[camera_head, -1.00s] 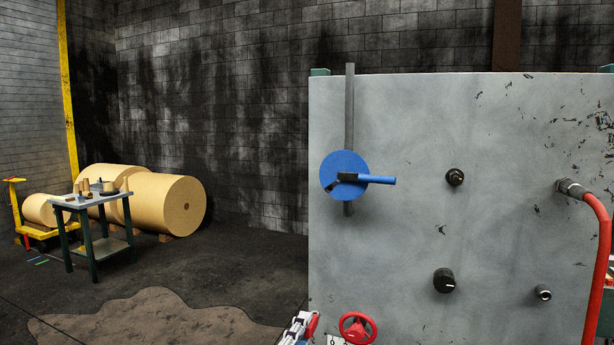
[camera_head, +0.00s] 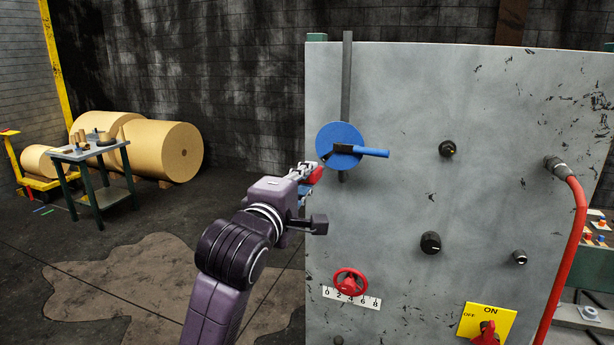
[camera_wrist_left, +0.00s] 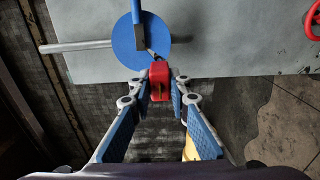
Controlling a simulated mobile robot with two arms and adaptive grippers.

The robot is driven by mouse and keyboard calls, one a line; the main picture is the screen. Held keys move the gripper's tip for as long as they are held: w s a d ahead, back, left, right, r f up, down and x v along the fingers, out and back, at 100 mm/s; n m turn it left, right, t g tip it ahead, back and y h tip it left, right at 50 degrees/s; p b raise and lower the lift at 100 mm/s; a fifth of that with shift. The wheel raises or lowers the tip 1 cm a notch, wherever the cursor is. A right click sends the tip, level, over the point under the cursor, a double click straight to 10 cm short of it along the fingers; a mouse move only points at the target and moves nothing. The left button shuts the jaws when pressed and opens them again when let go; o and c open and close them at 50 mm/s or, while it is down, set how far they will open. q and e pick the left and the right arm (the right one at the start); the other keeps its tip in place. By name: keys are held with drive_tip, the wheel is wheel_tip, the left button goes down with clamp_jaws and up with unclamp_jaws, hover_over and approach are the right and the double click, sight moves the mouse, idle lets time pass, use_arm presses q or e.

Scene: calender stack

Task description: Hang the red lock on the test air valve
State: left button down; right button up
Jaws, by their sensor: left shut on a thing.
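The red lock (camera_head: 316,174) is between the fingertips of my left gripper (camera_head: 303,178), just below and left of the blue valve disc (camera_head: 338,137). The valve has a blue handle (camera_head: 372,152) pointing right and sits on a grey vertical pipe (camera_head: 346,75) at the panel's left edge. In the left wrist view, the red lock (camera_wrist_left: 160,80) is held at the tips of the gripper (camera_wrist_left: 159,94), and its top end overlaps the edge of the blue disc (camera_wrist_left: 136,38). I cannot tell whether lock and valve touch. My right gripper is not in view.
The grey panel (camera_head: 480,200) carries black knobs, a red handwheel (camera_head: 350,281) over a number scale, a red hose (camera_head: 578,230) and a yellow ON/OFF switch plate (camera_head: 476,318). A small table (camera_head: 85,152) and paper rolls (camera_head: 165,150) stand far left. Open floor lies between.

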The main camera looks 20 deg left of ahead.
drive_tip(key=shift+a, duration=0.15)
use_arm(q)
drive_tip(key=shift+w+r, duration=0.1)
drive_tip(key=shift+w, duration=1.75)
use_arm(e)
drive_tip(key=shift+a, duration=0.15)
use_arm(q)
drive_tip(key=c, duration=2.5)
unclamp_jaws()
clamp_jaws()
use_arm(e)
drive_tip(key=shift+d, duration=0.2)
use_arm(q)
drive_tip(key=shift+w+d, duration=0.1)
drive_tip(key=shift+w, duration=1.5)
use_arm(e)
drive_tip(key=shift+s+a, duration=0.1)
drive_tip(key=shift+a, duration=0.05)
